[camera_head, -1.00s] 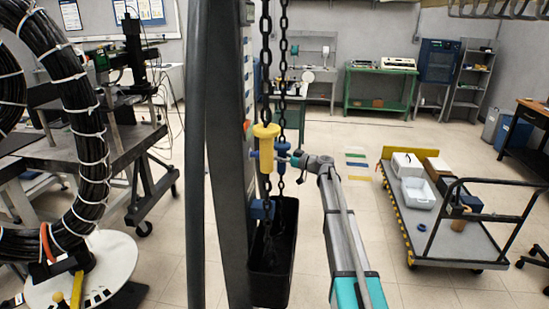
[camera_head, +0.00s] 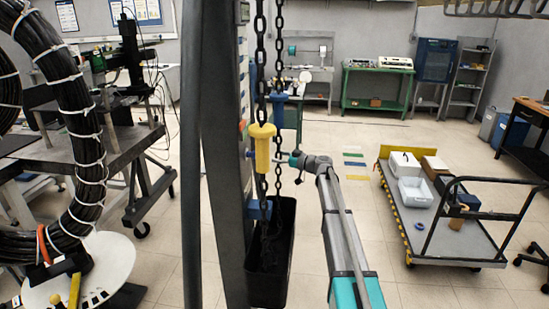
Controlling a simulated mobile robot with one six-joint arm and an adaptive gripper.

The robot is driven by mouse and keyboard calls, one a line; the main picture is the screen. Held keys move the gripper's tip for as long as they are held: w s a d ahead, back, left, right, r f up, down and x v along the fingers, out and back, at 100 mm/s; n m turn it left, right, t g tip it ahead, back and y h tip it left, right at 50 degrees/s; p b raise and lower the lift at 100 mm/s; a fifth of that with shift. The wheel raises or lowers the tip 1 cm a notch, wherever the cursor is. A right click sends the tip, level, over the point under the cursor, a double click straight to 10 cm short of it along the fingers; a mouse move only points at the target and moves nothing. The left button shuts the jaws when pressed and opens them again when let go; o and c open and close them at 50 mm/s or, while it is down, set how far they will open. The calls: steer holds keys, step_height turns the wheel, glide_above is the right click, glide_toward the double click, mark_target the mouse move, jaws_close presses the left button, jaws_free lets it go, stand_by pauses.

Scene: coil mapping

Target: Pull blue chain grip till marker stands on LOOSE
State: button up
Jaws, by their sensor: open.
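The blue chain grip (camera_head: 279,108) hangs upright on the right-hand, farther chain, above my gripper. The yellow chain grip (camera_head: 262,148) hangs lower on the left-hand, nearer chain. My gripper (camera_head: 284,158) is open, just right of the yellow grip and below the blue one; its fingers are small and partly hidden by chain and yellow grip. The scale board (camera_head: 243,85) on the dark post is seen nearly edge-on, with small coloured marks. I cannot read LOOSE or tell where the marker stands.
A black chain bin (camera_head: 270,275) hangs below the chains. A dark post (camera_head: 222,150) stands close at left, with a thick cable bundle (camera_head: 85,140) beyond it. A loaded cart (camera_head: 440,225) stands at right.

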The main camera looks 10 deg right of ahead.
steer(key=v, duration=1.2)
stand_by(0.4)
